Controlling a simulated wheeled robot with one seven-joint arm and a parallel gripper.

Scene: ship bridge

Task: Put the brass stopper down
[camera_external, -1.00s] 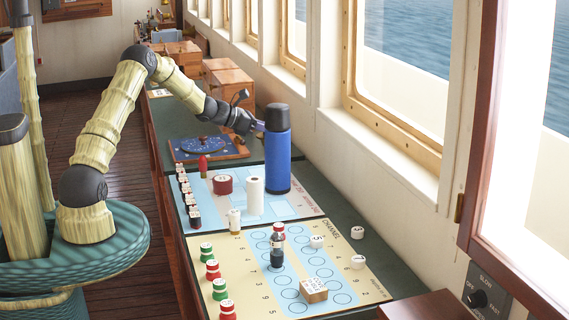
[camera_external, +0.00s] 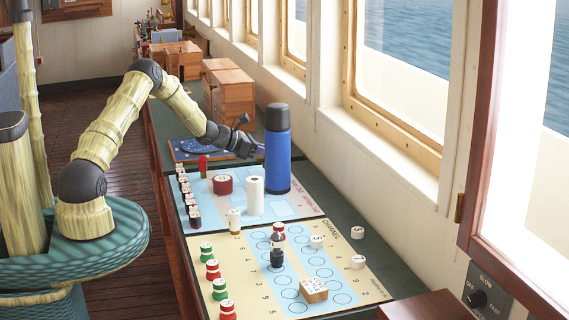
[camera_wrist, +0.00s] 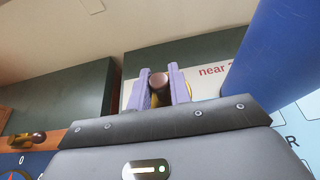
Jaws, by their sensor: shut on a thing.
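My gripper (camera_external: 259,149) is low over the far part of the counter, just left of the blue flask (camera_external: 278,150), which partly hides it. In the wrist view, its two purple fingers (camera_wrist: 160,90) are shut on the brass stopper (camera_wrist: 159,81), which has a round brownish knob and a yellowish body between the fingers. The stopper cannot be made out in the external view. The wrist view does not show clearly whether its lower end touches the surface.
The flask also stands close on the right in the wrist view (camera_wrist: 282,55). A white cylinder (camera_external: 255,196), a dark red round piece (camera_external: 222,184) and a red peg (camera_external: 203,165) stand nearby. A blue dial board (camera_external: 190,150) lies left. Wooden boxes (camera_external: 232,97) stand behind.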

